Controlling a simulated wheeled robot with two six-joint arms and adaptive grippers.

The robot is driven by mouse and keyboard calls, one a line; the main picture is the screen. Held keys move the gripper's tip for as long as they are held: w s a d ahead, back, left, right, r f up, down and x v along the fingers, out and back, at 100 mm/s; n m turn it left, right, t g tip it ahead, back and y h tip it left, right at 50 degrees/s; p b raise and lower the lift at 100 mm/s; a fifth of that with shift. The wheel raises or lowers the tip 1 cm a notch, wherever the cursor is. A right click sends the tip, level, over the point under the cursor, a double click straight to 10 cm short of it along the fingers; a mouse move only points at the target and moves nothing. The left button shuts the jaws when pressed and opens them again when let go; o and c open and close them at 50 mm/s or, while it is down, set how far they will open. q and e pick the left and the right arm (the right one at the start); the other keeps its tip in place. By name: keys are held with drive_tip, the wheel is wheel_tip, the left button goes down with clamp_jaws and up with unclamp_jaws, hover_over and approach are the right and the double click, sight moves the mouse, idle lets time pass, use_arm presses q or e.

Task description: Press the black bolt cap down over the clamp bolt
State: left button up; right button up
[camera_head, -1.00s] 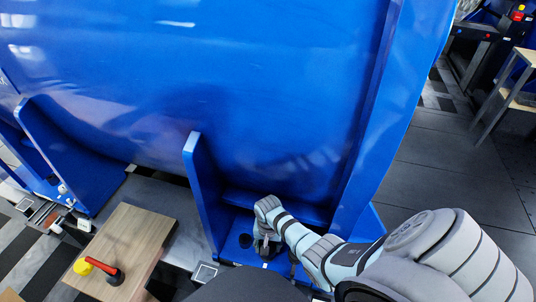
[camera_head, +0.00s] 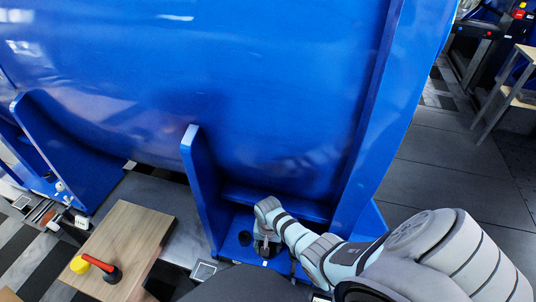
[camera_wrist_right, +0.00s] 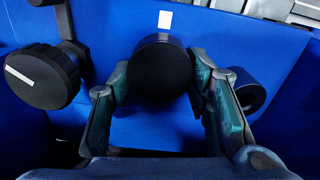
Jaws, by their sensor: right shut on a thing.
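My right gripper (camera_wrist_right: 160,78) is shut on the black bolt cap (camera_wrist_right: 162,72), which sits between its two fingers in the right wrist view. The cap's round dark face is toward the camera. In the head view my right gripper (camera_head: 266,247) is low over the blue foot plate between two upright blue ribs. The clamp bolt is not visible; I cannot tell whether the cap is over it or touching it. My left gripper is not in view.
A dark ring-like part (camera_wrist_right: 249,92) is close to the right finger. A blue rib (camera_head: 199,185) stands left of the arm. A wooden board (camera_head: 134,236) holds a red-and-black tool (camera_head: 103,267) and yellow piece (camera_head: 80,265).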

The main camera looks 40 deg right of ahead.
drive_tip(key=shift+f+b, duration=0.35)
drive_tip(key=shift+f, duration=0.15)
drive_tip(key=o, duration=1)
drive_tip(key=shift+r, duration=0.1)
wheel_tip(320, 180, up, 12)
drive_tip(key=shift+f, duration=0.1)
